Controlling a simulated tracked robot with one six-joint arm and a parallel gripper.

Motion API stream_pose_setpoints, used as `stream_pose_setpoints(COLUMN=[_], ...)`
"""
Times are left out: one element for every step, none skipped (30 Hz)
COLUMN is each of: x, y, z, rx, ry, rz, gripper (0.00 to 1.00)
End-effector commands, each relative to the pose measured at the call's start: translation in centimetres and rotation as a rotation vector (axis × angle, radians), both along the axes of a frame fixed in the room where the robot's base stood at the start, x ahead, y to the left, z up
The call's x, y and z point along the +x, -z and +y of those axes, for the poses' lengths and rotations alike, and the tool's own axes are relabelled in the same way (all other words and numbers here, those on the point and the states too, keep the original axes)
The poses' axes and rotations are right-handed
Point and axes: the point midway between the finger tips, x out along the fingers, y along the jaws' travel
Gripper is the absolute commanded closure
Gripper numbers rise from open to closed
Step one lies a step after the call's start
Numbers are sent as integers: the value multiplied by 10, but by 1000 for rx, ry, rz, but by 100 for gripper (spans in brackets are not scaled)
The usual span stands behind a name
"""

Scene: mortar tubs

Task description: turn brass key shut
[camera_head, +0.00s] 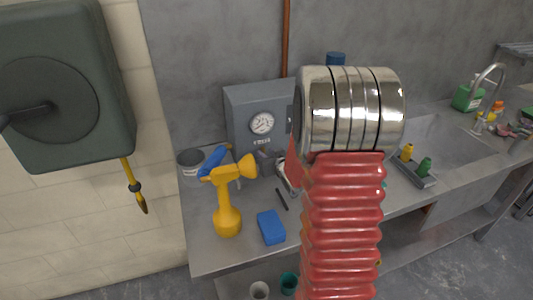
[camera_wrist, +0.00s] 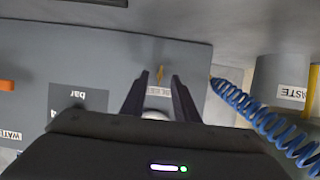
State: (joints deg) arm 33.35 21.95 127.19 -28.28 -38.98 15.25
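A small brass key (camera_wrist: 160,73) stands out from the face of a grey box (camera_wrist: 110,66) in the wrist view. My gripper (camera_wrist: 161,82) is open, with its two dark fingers on either side of the key in the picture and a gap on both sides. I cannot tell how far the fingertips are from the box. A label below the key is partly covered by the fingers. In the head view the grey box (camera_head: 238,105) with a round gauge (camera_head: 262,122) stands on the bench against the wall. The key is not distinguishable there.
A blue coiled hose (camera_wrist: 262,122) runs close at the right of my gripper, near a bin labelled WASTE (camera_wrist: 279,82). An orange piece (camera_wrist: 6,86) shows at the left. On the bench stand a yellow tool (camera_head: 228,205) and a blue block (camera_head: 271,228).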

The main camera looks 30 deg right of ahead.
Motion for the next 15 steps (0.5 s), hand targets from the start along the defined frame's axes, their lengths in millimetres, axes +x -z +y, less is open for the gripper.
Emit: stream_pose_setpoints(x=[5, 8, 10, 12, 14, 16, 17, 17, 18, 18, 18, 18, 18, 18, 18], y=[2, 3, 5, 6, 6, 7, 7, 7, 8, 8, 8, 8, 8, 8, 8], z=[-1, -2, -3, -3, -4, -4, -5, -5, -5, -5, -5, -5, -5, -5, -5], rx=[0, 0, 1, 1, 1, 0, 0, 0, 0, 0, 0, 0, 0, 0, 0], ry=[0, 0, 0, 0, 0, 0, 0, 0, 0, 0, 0, 0, 0, 0, 0], rz=[0, 0, 1, 1, 0, 0, -1, -1, -1, -1, -1, -1, -1, -1, -1], gripper=[72, 72, 72, 72, 72, 72, 72, 72, 72, 72, 72, 72, 72, 72, 72])
